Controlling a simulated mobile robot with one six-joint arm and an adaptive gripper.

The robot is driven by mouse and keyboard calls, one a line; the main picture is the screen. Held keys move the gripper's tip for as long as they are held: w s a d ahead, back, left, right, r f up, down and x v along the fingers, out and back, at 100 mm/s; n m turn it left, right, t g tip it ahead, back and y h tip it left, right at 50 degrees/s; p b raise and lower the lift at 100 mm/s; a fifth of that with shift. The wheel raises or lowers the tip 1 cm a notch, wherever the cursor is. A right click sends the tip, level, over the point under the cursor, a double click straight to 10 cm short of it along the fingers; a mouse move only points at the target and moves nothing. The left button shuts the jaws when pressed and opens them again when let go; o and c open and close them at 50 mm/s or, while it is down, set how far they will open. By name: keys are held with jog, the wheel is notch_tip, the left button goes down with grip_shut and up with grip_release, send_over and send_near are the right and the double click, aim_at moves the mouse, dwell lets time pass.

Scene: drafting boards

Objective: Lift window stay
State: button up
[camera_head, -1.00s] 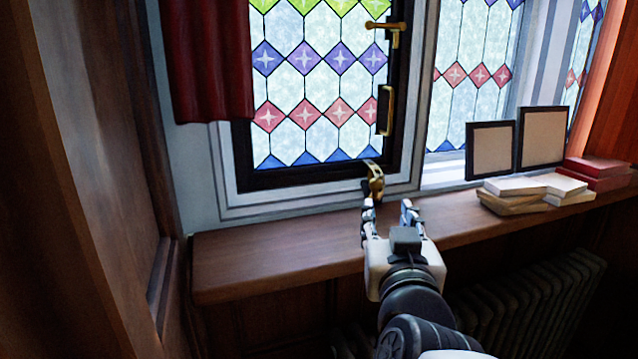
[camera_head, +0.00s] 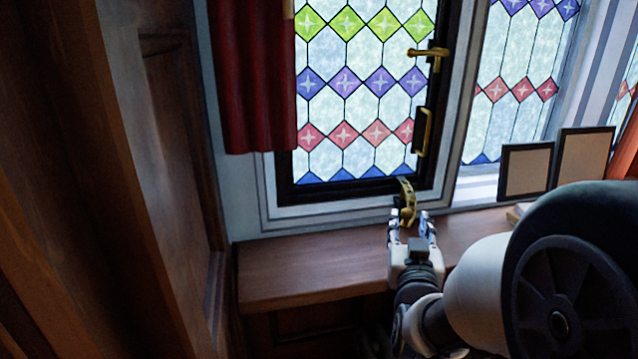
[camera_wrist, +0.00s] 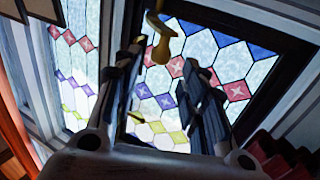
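The brass window stay (camera_head: 405,195) sits at the bottom of the dark window frame, near its lower right corner. My gripper (camera_head: 409,216) is just below it, over the sill, with its fingers apart. The stay's lower end shows between the two fingertips in the head view. In the wrist view the stay (camera_wrist: 159,45) hangs at the top, near the tips of my open gripper (camera_wrist: 163,58). I cannot tell whether the fingers touch it. The leaded window (camera_head: 350,105) appears shut.
A brass handle (camera_head: 428,52) and a pull (camera_head: 424,132) are on the frame's right side. A red curtain (camera_head: 250,80) hangs at left. The wooden sill (camera_head: 310,268) is clear left of my gripper. Picture frames (camera_head: 526,170) stand at right; my arm hides part of the sill.

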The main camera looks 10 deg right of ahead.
aim_at(408, 215)
jog(key=shift+x, duration=3.1)
jog(key=shift+c, duration=0.6)
grip_shut()
